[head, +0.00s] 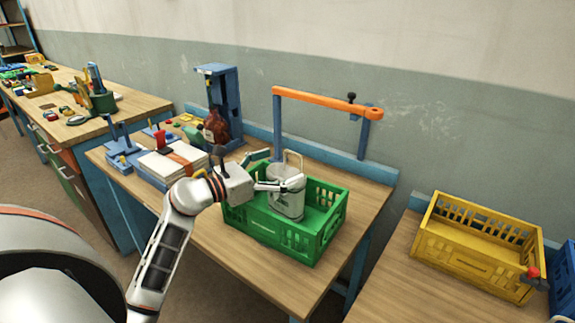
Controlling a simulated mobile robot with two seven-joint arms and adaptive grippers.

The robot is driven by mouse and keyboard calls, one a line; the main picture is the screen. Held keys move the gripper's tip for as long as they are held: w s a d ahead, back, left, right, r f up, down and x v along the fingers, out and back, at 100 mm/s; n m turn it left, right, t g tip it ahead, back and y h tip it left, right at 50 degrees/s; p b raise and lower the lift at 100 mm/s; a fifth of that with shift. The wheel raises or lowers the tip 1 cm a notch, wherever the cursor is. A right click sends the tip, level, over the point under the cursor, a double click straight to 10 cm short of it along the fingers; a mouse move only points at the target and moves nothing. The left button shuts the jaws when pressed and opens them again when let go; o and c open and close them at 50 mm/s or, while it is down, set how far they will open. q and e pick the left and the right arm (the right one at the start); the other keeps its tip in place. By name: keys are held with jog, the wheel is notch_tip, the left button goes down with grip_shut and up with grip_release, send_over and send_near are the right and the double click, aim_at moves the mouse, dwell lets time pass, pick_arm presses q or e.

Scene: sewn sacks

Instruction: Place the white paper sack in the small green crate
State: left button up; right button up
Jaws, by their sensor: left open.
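The white paper sack (288,204) looks greyish white, with a pale loop handle at its top. It stands about upright inside the small green crate (268,229), toward the left part of it; its base is hidden behind the crate's front wall. My left gripper (283,185) is open at the upper part of the sack, its fingers overlapping it in the head view. I cannot tell whether they touch it. The right part of the crate is empty. My right gripper is not in view.
A blue frame with an orange bar (322,101) rises behind the crate. A blue stand (225,100) and a brown bottle (215,128) are at the back left. A yellow crate (470,256) sits on the right table. Free wood lies in front of the green crate.

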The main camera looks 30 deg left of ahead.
pick_arm(q)
jog(key=b+v, duration=0.1)
jog(key=v, duration=0.9)
jog(key=shift+b, duration=0.3)
jog(key=shift+s, duration=0.1)
